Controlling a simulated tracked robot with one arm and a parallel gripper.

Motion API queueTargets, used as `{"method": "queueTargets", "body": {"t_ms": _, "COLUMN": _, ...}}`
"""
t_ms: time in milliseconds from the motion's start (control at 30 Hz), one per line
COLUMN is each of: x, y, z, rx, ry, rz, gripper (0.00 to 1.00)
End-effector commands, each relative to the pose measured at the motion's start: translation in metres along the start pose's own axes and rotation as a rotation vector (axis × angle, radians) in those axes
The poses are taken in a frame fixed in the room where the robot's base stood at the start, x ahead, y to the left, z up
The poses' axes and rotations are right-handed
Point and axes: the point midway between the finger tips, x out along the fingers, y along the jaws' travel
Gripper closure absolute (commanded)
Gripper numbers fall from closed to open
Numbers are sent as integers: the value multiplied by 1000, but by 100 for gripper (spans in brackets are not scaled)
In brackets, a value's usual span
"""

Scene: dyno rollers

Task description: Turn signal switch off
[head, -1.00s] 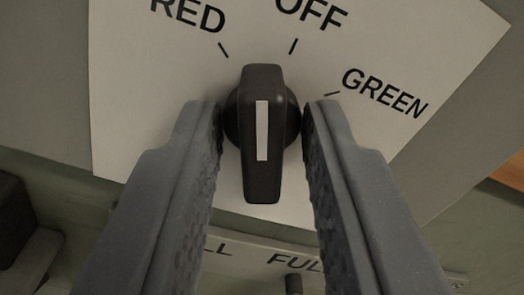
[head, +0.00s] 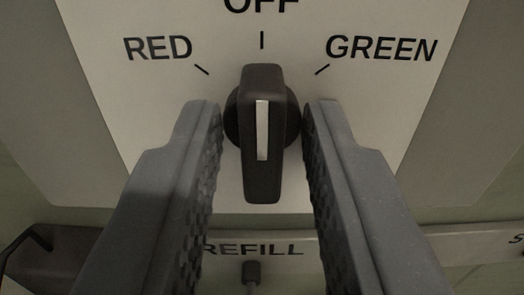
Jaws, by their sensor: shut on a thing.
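The signal switch is a black rotary knob (head: 262,185) with a white line on its raised grip. It sits on a white label plate (head: 120,100) marked RED, OFF and GREEN. The white line is upright in the picture and lines up with the tick under OFF (head: 262,40). RED (head: 158,48) is at upper left and GREEN (head: 381,48) at upper right. My gripper (head: 262,108) is shut on the knob, with one grey finger at each side of its round base. The fingers hide parts of the plate's lower area.
Below the plate runs a light strip with the word REFILL (head: 253,249) and a small dark peg (head: 251,273) under it. A dark block (head: 50,255) is at lower left. The panel around the plate is grey-green.

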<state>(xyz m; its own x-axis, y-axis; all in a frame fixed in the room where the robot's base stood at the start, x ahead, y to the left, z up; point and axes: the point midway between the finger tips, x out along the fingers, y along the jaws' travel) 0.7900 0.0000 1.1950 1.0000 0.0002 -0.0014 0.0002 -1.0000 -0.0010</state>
Motion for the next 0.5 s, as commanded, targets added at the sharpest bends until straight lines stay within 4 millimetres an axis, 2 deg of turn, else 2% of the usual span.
{"method": "queueTargets", "body": {"t_ms": 167, "x": 0, "y": 0, "z": -2, "rx": -1, "ry": 4, "rz": 0, "gripper": 98}}
{"method": "queueTargets", "body": {"t_ms": 200, "x": 0, "y": 0, "z": -2, "rx": -1, "ry": 4, "rz": 0, "gripper": 67}}
{"method": "queueTargets", "body": {"t_ms": 500, "x": 0, "y": 0, "z": -1, "rx": -1, "ry": 2, "rz": 0, "gripper": 67}}
